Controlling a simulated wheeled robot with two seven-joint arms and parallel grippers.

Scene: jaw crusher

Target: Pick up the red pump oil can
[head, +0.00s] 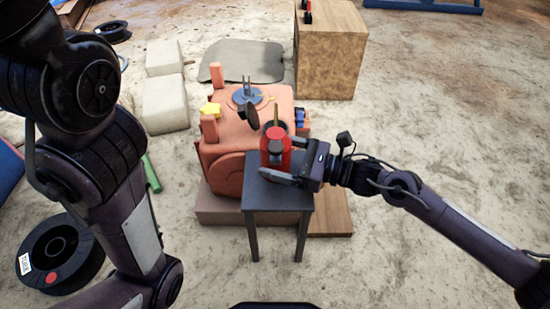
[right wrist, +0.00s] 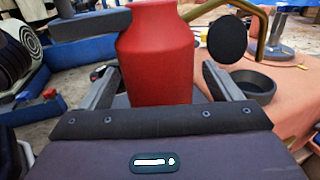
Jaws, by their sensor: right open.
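The red pump oil can (head: 275,147) stands upright on a small dark grey table (head: 279,196), beside the orange machine. My right gripper (head: 270,164) is at the can, reaching in from the right, with its fingers open. In the right wrist view the can's red body (right wrist: 157,60) stands between the two spread fingers (right wrist: 160,85), with a visible gap to the left one. Contact with the right finger cannot be told. My left arm comes down the left side of the head view, and its gripper is out of the picture.
The orange jaw crusher (head: 225,170) stands just behind the table, with a yellow knob (head: 210,110) on it. A wooden box (head: 330,55) stands behind right. Pale blocks (head: 165,102) and a black cable reel (head: 60,254) lie to the left. The sandy floor at front is clear.

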